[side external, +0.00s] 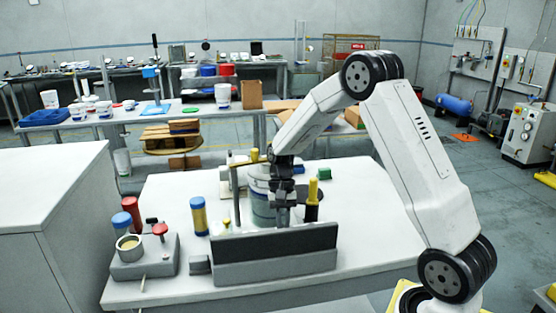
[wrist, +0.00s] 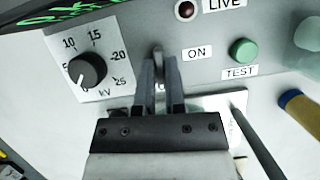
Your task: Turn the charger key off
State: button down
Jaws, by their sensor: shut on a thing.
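In the wrist view my gripper (wrist: 160,66) is shut on the small grey key (wrist: 159,54) of the charger panel (wrist: 210,66). The fingers stand on either side of the key and hide much of it. An ON label (wrist: 197,53) is just right of the key. I cannot read the rest of the key plate behind the gripper. In the side external view my gripper (side external: 284,203) is low behind the dark upright panel (side external: 275,247), and the key is hidden there.
A black kV dial (wrist: 87,71) is left of the fingers. A green TEST button (wrist: 243,51) and a dark LIVE lamp (wrist: 185,10) are to the right. A thin dark rod (wrist: 256,138) is close on the right. A blue-and-yellow cylinder (side external: 199,216) stands beside the panel.

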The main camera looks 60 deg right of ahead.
jog(key=shift+n, duration=0.5)
jog(key=shift+h, duration=0.3)
jog(key=c, duration=0.7)
grip_release()
jog(key=v, duration=0.7)
jog(key=shift+w+d+r, duration=0.15)
jog(key=shift+w+r, duration=0.05)
jog(key=shift+r, duration=0.15)
